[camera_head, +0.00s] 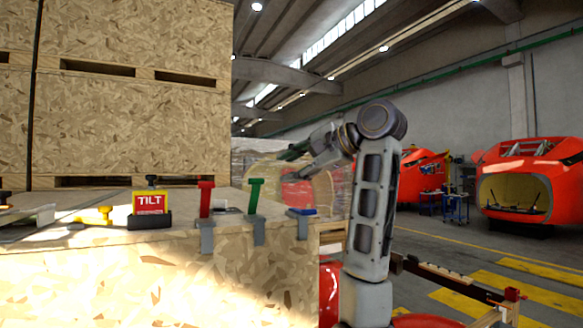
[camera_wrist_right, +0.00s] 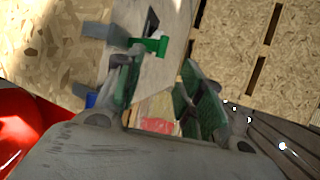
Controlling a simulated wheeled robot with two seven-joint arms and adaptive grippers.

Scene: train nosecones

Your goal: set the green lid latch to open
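The green lid latch (camera_head: 254,196) stands upright as a T-shaped handle near the front edge of the wooden crate lid, above a grey bracket. In the right wrist view the green latch (camera_wrist_right: 150,46) shows just beyond the fingertips. My right gripper (camera_head: 290,160) is raised above and to the right of the latch, pointing left. In the right wrist view its green-padded fingers (camera_wrist_right: 155,65) are spread apart, with nothing between them. It looks clear of the latch. My left gripper is not in view.
A red latch (camera_head: 205,198) stands upright left of the green one. A blue latch (camera_head: 301,211) lies low to its right. Tall wooden crates (camera_head: 130,120) rise behind the lid.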

